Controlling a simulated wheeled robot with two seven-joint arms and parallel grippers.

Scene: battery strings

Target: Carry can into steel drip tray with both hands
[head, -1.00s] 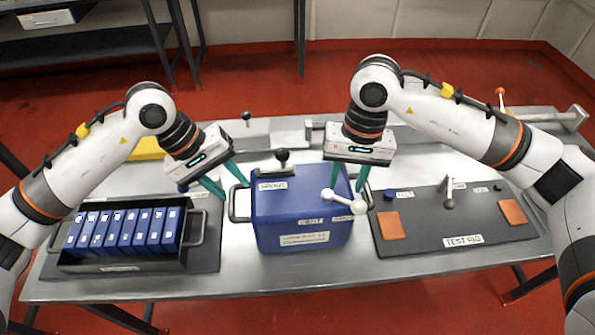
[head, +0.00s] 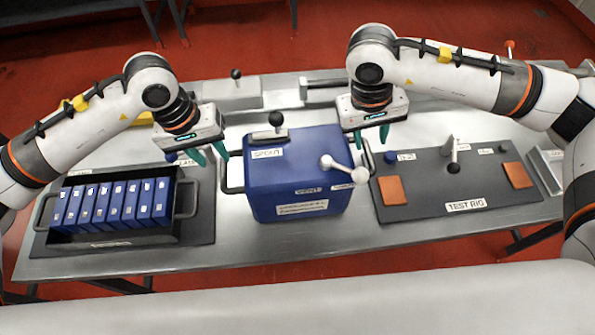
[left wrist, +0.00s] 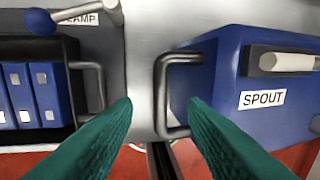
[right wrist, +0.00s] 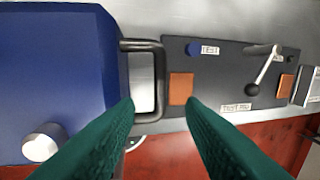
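The can is a blue box (head: 296,177) with "SPOUT" and "VENT" labels, upright on the steel table. It has a handle on its left (left wrist: 166,98) and one on its right (right wrist: 157,85). My left gripper (head: 208,158) is open above the left handle. In the left wrist view the handle's bar shows between its fingers, not gripped. My right gripper (head: 371,143) is open above the right handle. In the right wrist view that bar also lies between the fingers, not gripped. I cannot tell which steel piece is the drip tray.
A dark tray (head: 180,228) with several blue battery blocks stands left of the can. A dark test rig plate (head: 425,208) with a lever and orange pads lies to the right. Grey steel fixtures (head: 235,95) stand behind the can. A pale grey edge (head: 300,300) crosses the bottom.

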